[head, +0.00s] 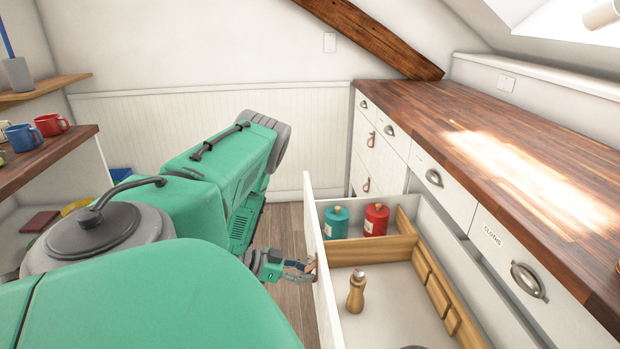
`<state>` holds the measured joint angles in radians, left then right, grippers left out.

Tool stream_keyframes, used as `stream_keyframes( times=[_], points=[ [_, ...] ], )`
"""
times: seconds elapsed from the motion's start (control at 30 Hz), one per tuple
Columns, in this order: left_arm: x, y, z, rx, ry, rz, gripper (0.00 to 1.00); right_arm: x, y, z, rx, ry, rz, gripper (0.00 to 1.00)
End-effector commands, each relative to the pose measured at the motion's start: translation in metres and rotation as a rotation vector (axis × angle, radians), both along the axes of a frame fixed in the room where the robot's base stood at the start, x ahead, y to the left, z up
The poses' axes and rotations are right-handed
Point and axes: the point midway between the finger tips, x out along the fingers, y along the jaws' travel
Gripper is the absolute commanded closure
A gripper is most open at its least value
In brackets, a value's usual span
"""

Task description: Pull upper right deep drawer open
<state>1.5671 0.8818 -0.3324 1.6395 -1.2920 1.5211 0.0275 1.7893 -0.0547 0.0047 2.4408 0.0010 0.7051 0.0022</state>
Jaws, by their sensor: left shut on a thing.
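A deep white drawer (313,225) stands pulled out from the counter on the right, below the row of shallow drawers. Inside are a teal canister (337,223), a red canister (376,220), a wooden mill (356,292) and wooden dividers (362,251). My left gripper (303,268) is at the outer face of the drawer front, shut on its handle. The handle is mostly hidden by the fingers and the edge of the front. My right gripper is not in view.
The wooden worktop (480,140) runs along the right. A shallow drawer labelled CLOTHS (497,258) is closed above the open one. A shelf with mugs (24,137) stands at the left. Bare floor (288,228) shows between my left arm and the drawer.

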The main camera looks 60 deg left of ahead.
Motion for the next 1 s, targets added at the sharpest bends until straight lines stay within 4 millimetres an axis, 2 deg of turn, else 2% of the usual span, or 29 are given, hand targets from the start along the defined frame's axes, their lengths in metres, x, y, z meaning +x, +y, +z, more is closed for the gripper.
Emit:
stream_keyframes(
  times=[0.23, 0.27, 0.3, 0.33, 0.73, 0.87, 1.0],
  points=[
    [0.001, 0.002, 0.0, 0.005, -0.001, 0.004, 1.0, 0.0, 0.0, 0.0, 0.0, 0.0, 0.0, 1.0],
    [0.001, 0.002, 0.0, 0.005, -0.001, 0.004, 0.79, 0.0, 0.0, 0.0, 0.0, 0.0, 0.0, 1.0],
    [0.001, 0.002, 0.0, 0.005, -0.001, 0.003, 0.65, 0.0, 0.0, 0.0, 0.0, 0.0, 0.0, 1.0],
    [0.0, 0.002, 0.0, 0.004, -0.001, 0.004, 0.6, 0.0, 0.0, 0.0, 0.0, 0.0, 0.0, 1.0],
    [-0.005, 0.002, 0.004, 0.004, 0.0, 0.003, 0.6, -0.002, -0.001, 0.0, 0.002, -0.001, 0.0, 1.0],
    [-0.023, 0.009, 0.011, 0.003, 0.001, 0.003, 0.6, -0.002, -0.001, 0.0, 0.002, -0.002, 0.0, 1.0],
    [-0.049, 0.022, 0.022, 0.002, 0.001, 0.004, 0.6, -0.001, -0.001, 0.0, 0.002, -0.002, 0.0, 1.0]
  ],
)
